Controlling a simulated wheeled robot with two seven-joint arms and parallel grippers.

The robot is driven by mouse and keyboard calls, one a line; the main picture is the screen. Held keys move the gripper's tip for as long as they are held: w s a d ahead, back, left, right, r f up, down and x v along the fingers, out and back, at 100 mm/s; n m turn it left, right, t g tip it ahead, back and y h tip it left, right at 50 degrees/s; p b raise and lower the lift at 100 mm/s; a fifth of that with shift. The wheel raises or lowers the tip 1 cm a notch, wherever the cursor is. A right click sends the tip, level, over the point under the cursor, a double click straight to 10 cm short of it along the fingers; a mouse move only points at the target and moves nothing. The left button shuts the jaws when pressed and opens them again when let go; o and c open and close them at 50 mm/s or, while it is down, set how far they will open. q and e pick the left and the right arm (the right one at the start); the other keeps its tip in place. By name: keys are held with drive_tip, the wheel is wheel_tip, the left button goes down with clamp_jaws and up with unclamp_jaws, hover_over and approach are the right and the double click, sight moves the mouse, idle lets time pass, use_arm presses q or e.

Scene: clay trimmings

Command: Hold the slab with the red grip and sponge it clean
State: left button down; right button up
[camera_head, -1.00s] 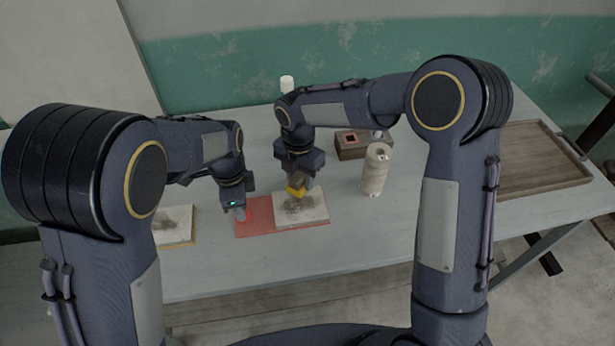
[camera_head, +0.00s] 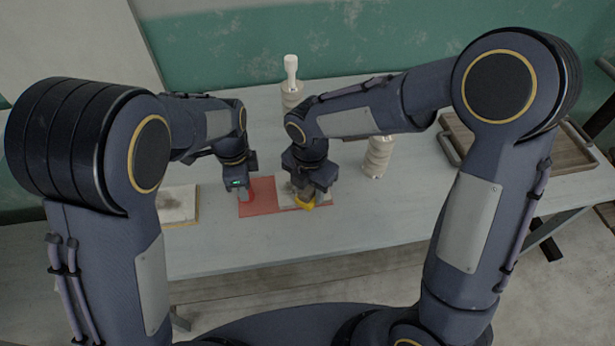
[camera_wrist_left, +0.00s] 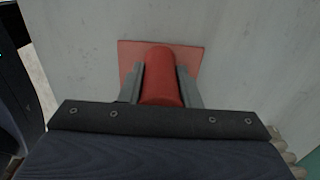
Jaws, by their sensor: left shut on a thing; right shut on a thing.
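A red board with an upright red grip (camera_wrist_left: 161,77) lies on the table. Its bare red surface (camera_head: 265,209) shows in the head view, and a pale slab (camera_head: 287,201) rests on its right part. My left gripper (camera_head: 246,196) is shut on the red grip; in the left wrist view both fingers flank it. My right gripper (camera_head: 307,193) is shut on a yellow sponge (camera_head: 306,205), low over the slab's right part; whether the sponge touches is unclear. The gripper and sponge hide much of the slab, so its dirt cannot be judged.
Another slab (camera_head: 177,204) with a dark smudge lies to the left on a yellowish base. A pale ribbed column (camera_head: 377,157) stands to the right, and a pale bottle-like thing (camera_head: 291,72) at the back. A wooden tray (camera_head: 553,150) is at far right. The table's front strip is clear.

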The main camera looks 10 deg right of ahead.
drive_tip(key=shift+s, duration=0.5)
drive_tip(key=shift+a, duration=1.1)
drive_tip(key=shift+w+d, duration=0.1)
drive_tip(key=shift+w, duration=4.95)
drive_tip(key=shift+a, duration=1.1)
drive_tip(key=s, duration=0.2)
drive_tip(key=shift+s+d, duration=0.15)
drive_tip(key=shift+s, duration=3.95)
wheel_tip(320, 180, up, 8)
drive_tip(key=shift+w, duration=0.1)
